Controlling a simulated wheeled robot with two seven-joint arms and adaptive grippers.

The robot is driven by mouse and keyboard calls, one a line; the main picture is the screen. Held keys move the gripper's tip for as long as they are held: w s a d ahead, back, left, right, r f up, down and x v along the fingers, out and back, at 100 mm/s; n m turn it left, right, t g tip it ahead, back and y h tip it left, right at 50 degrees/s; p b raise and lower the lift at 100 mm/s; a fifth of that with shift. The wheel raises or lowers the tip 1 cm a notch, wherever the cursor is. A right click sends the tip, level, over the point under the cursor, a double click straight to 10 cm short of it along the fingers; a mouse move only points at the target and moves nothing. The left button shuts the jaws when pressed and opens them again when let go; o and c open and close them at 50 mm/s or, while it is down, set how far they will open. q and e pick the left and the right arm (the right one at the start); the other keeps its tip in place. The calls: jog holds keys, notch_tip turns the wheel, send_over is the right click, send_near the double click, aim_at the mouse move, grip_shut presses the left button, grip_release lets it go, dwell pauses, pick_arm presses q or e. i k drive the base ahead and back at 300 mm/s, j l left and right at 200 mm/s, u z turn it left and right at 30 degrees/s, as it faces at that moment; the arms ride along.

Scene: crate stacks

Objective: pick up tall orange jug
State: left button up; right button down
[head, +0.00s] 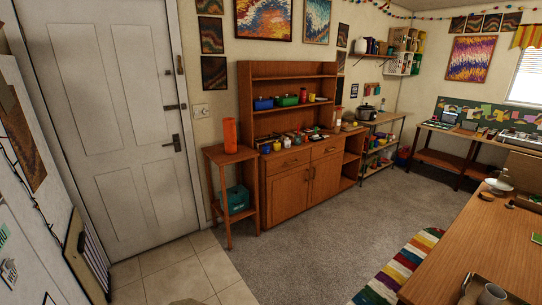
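The tall orange jug (230,135) stands upright on the top of a small wooden side table (218,155), between the white door and the wooden hutch. Nothing covers it. No gripper shows clearly in the head view, so I cannot see either one or what it holds.
A teal box (236,200) sits on the side table's lower shelf. The wooden hutch (290,185) stands just right of it, with small items on its counter. A white door (110,110) is at left. Tile and grey carpet (310,255) are clear. A wooden table (480,235) fills the right front.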

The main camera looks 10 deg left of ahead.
aim_at(229, 130)
jog(key=i+j+u, duration=0.1)
jog(key=i+u, duration=1.1)
jog(key=i, duration=0.35)
jog(key=i+z, duration=0.15)
jog(key=i, duration=0.65)
jog(key=i+z, duration=0.45)
jog(key=i, duration=0.25)
jog(key=i+j+z, duration=0.2)
jog(key=i+z, duration=0.2)
jog(key=i, duration=0.35)
